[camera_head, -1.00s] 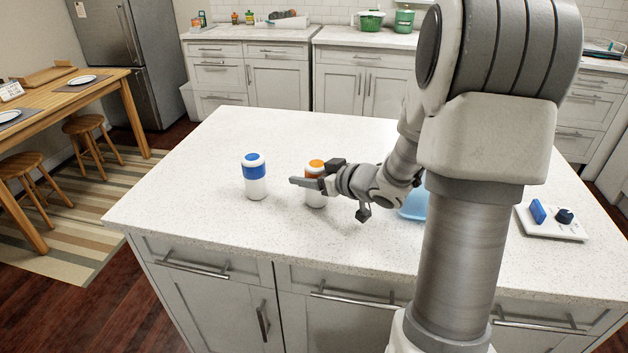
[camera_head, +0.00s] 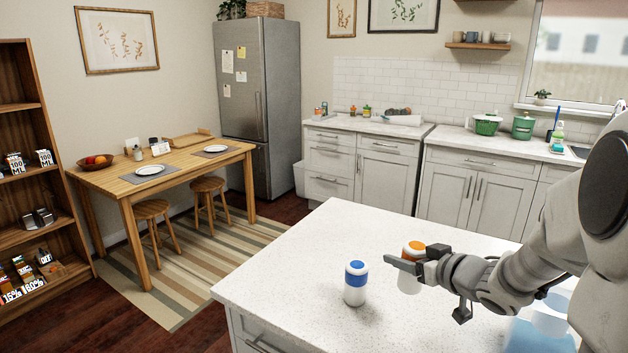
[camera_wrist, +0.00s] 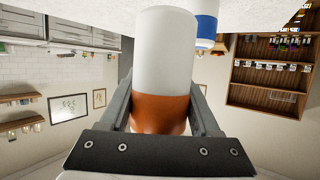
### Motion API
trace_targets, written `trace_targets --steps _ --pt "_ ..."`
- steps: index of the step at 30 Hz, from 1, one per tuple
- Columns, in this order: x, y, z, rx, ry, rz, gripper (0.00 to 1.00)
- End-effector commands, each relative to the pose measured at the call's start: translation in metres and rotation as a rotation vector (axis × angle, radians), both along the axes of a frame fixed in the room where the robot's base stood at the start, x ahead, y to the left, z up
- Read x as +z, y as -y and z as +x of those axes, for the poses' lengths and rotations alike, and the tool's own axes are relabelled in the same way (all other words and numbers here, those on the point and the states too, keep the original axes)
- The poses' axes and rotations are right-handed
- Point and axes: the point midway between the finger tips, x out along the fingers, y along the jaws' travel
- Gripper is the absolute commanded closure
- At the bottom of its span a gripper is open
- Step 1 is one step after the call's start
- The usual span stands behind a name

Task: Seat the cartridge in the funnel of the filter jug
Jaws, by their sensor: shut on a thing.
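My gripper (camera_head: 408,262) is shut on a white cartridge with an orange band (camera_head: 410,281) in the head view. In the wrist view the cartridge (camera_wrist: 164,55) stands between both fingers, which hold its orange part. I cannot tell whether its base touches the counter. A white cartridge with a blue band (camera_head: 356,284) stands upright on the counter to its left; part of it shows in the wrist view (camera_wrist: 206,30). A light-blue translucent vessel, probably the filter jug (camera_head: 535,338), is partly cut off at the lower right; its funnel is not clear.
The white speckled island counter (camera_head: 300,270) is bare to the left of the blue-banded cartridge. My arm covers its right side. A dining table (camera_head: 180,170) with stools and a wooden shelf (camera_head: 35,130) stand at the left.

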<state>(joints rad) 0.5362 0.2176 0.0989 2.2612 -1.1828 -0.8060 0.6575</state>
Motion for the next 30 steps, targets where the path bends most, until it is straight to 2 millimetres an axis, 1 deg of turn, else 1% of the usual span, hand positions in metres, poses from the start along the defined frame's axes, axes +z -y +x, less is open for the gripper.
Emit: trace_targets --steps 1,6,9,13,20,30 --pt "0.004 -0.010 -0.001 0.002 0.002 0.007 0.96" --pt "0.003 -0.038 -0.006 -0.015 0.008 0.014 0.96" --pt "0.001 -0.051 -0.011 -0.028 0.005 0.012 0.96" --pt "-0.003 -0.063 -0.018 -0.045 -0.002 0.002 0.96" --pt "-0.009 -0.073 -0.026 -0.064 -0.016 -0.013 0.96" --pt "-0.009 -0.071 -0.026 -0.078 -0.016 -0.017 0.96"
